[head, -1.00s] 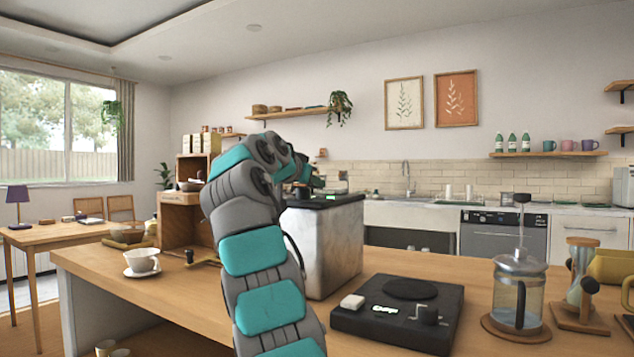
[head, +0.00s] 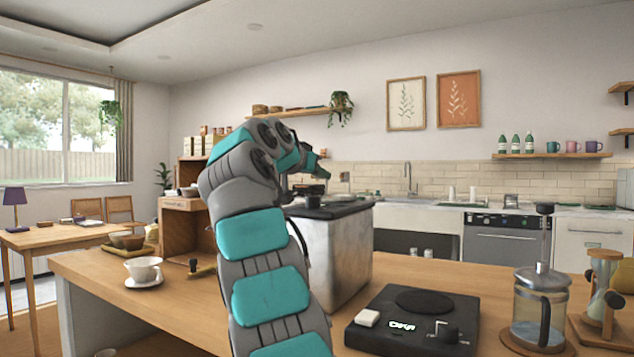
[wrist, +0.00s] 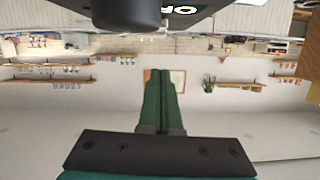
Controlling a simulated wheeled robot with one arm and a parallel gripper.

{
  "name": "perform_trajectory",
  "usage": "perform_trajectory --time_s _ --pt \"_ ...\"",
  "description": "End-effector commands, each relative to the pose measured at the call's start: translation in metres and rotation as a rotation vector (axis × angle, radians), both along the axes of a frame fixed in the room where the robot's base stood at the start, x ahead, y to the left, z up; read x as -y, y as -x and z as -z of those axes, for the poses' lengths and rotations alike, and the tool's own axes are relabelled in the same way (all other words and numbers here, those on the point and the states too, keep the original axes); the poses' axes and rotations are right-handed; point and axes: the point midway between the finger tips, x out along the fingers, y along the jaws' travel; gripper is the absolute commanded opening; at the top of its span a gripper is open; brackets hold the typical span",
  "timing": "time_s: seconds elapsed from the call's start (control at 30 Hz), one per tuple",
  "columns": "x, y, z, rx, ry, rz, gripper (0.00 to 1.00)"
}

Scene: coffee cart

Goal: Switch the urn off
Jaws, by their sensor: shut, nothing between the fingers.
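The urn (head: 345,255) is a metal box with a black top on the wooden counter, partly hidden behind my arm. In the wrist view, a dark rounded knob (wrist: 127,12) sits beside a small display (wrist: 183,10) with light letters that start "OF"; the rest is cut off by the frame edge. My gripper (head: 322,172) is above the urn's top in the head view. In the wrist view my gripper (wrist: 163,75) has its green fingers shut together with nothing between them. The fingers appear apart from the knob.
A black appliance (head: 418,320) with a knob, white block and lit white lettering stands front right of the urn. A glass press (head: 540,305) is farther right. A white cup (head: 144,270) on a saucer and a wooden cabinet (head: 183,228) are left.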

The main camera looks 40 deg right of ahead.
Motion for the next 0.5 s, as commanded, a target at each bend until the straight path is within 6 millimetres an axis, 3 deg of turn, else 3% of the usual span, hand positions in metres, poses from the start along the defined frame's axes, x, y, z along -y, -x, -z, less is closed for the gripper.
perform_trajectory --time_s 0.3,0.5 --pt "-0.06 0.02 -0.013 0.001 0.002 -0.005 0.0" --pt "-0.085 0.028 -0.02 -0.001 0.002 -0.005 0.0"
